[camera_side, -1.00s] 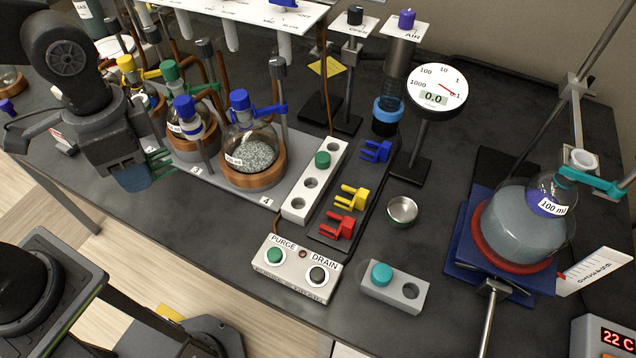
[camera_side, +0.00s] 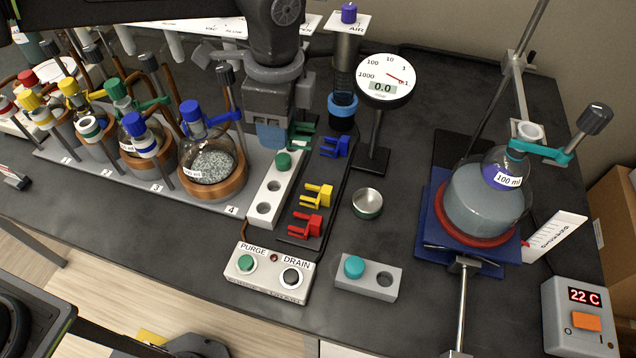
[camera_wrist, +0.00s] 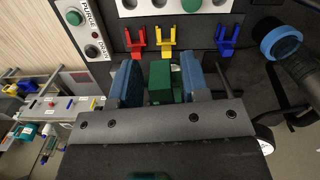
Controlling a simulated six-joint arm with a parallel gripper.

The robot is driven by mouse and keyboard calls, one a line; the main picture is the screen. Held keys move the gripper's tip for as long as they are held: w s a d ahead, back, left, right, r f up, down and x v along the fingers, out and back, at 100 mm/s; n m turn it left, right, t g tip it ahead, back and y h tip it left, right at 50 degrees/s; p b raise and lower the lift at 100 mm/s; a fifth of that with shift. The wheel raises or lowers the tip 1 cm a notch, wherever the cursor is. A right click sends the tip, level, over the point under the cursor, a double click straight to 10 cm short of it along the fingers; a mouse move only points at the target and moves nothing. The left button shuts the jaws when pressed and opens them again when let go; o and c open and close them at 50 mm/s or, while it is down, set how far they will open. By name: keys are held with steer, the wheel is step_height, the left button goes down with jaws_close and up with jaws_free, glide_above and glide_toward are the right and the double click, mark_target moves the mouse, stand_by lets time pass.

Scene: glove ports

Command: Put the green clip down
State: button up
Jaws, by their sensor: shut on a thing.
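My gripper (camera_side: 272,140) hangs at the back end of the white stopper block, shut on the green clip. In the side view the green clip (camera_side: 301,129) pokes out to the right of the fingers, left of the blue clip (camera_side: 335,147). In the wrist view the green clip (camera_wrist: 160,85) sits between my two blue fingertips. The dark mat (camera_side: 313,177) holds the blue clip, the yellow clip (camera_side: 317,195) and the red clip (camera_side: 306,224) in a row. A bare stretch lies between blue and yellow. I cannot tell the clip's height above the mat.
The white stopper block (camera_side: 264,190) with a green stopper stands left of the mat. The gauge (camera_side: 385,80) stands behind right, and a small metal bowl (camera_side: 367,203) sits to the right. Flask 4 (camera_side: 210,165) is close on the left. The purge-drain box (camera_side: 268,272) is in front.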

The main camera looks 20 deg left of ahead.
steer(key=w+d+f+m, duration=0.1)
steer(key=w+d+f, duration=0.1)
steer(key=w+d, duration=0.2)
glide_above(311, 171)
step_height(311, 171, down, 5)
step_height(311, 171, down, 8)
steer(key=shift+d+r, duration=0.1)
steer(key=shift+f, duration=0.25)
steer(key=o, duration=0.6)
